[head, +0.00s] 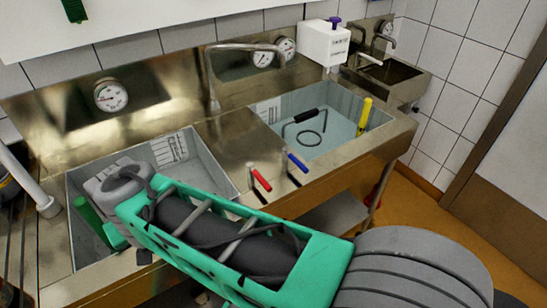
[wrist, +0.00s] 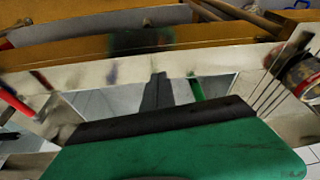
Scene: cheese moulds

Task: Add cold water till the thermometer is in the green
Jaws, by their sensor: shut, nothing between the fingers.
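The blue-handled lever (head: 297,163) and red-handled lever (head: 261,180) stand on the steel front ledge. A round white dial (head: 111,95) is on the backsplash above the left basin (head: 185,160); two more dials (head: 262,57) and (head: 286,46) are above the right basin (head: 377,122). Their readings are too small to tell, and I cannot tell which is the thermometer. The tall spout (head: 213,85) stands between the basins. My gripper (wrist: 157,92) is shut and empty, over the left basin, away from the levers. My arm hides part of that basin.
The right basin holds water (head: 340,128), a black-handled bent wire tool (head: 305,118) and a yellow stick (head: 364,115). A green object (head: 90,218) is at the left basin. A white box (head: 323,43) stands near a small sink (head: 385,72). Space above the levers is clear.

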